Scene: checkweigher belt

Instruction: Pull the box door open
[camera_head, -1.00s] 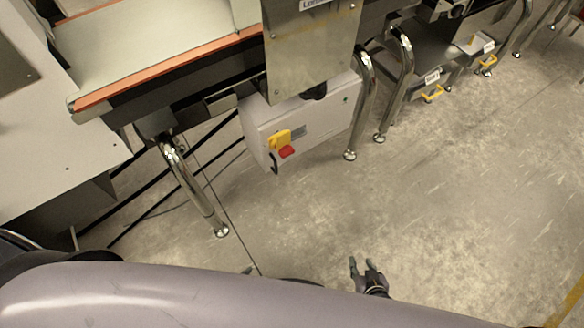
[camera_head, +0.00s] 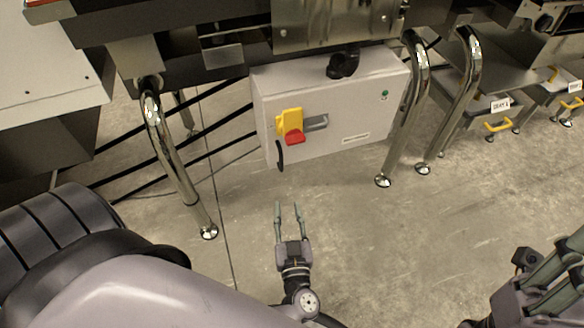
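The box (camera_head: 345,110) is a light grey cabinet hanging under the conveyor, and its front door appears shut. A black curved handle (camera_head: 280,155) sits at the lower left edge of its front. A yellow and red switch (camera_head: 291,126) is on the door, right of the handle. My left gripper (camera_head: 288,206) is open and empty, its two fingers pointing toward the box, below the handle in the picture and apart from it. My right gripper (camera_head: 552,272) is at the lower right, cut off by the picture edge; its opening is unclear.
Chrome legs stand on both sides of the box: one at the left (camera_head: 172,160) and others at the right (camera_head: 408,110). Dark bars and cables run behind the left leg. Grey trays with yellow handles (camera_head: 498,125) stand further right. The concrete floor before the box is clear.

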